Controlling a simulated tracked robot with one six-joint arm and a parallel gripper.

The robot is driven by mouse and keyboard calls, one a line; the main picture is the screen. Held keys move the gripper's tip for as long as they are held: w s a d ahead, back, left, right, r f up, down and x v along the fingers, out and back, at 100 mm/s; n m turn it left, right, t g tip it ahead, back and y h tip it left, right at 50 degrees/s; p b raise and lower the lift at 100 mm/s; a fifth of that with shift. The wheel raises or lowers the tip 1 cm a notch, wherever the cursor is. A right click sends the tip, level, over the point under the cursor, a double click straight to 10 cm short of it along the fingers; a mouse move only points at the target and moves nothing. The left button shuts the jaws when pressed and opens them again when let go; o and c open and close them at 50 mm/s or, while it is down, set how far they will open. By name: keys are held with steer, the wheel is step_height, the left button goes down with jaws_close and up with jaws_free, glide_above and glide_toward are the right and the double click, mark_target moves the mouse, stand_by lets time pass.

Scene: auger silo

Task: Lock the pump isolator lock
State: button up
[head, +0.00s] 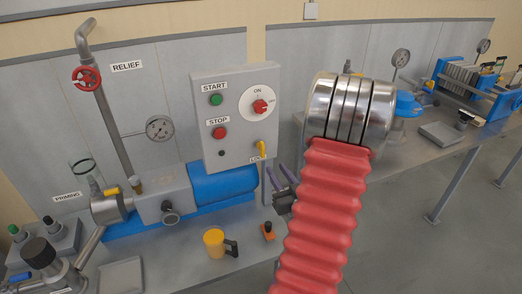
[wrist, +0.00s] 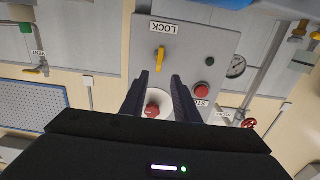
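The pump isolator lock is a small yellow lever (head: 261,149) at the lower right of the grey control box (head: 238,150), by the LOCK label. It also shows in the upside-down wrist view (wrist: 159,60), lying roughly upright in the picture. Above it in the head view is the red isolator knob (head: 260,106) on a white ON/OFF dial. My gripper (head: 276,168) is below and right of the lever in the head view. In the wrist view my gripper (wrist: 159,76) has its fingers apart with nothing gripped; the lever appears just beyond the tips, and the knob shows between the fingers.
The box also carries a green START button (head: 215,99) and a red STOP button (head: 219,132). A blue pump motor (head: 222,182) sits below it. A yellow cup-like item (head: 214,242) and a small orange-topped item (head: 268,231) stand on the bench.

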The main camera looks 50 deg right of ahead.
mark_target(263, 151)
steer(key=shift+w, duration=0.15)
steer(key=x, duration=1.3)
steer(key=shift+w+d, duration=0.2)
steer(key=shift+c, duration=0.3)
jaws_close()
steer(key=shift+a, duration=0.2)
